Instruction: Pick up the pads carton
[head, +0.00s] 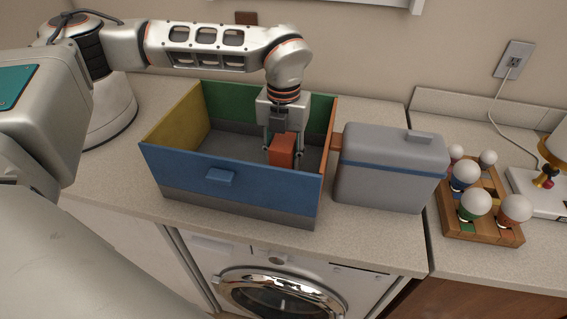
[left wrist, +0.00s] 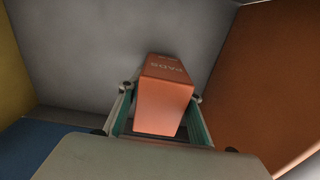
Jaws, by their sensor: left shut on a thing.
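The pads carton (head: 282,150) is a small orange box inside the open bin, toward its right side. In the left wrist view the carton (left wrist: 163,98) shows the word PADS on one face. My left gripper (head: 284,155) reaches down into the bin from above and is shut on the carton, with one finger on each side. It also shows in the left wrist view (left wrist: 160,105). Whether the carton touches the bin floor is hard to tell. My right gripper is not in view.
The bin (head: 232,190) has blue, yellow, green and orange walls and a grey floor. A grey case (head: 390,170) stands close to its right. A wooden rack (head: 484,232) with several white balls is farther right. A washing machine (head: 290,283) is below the counter.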

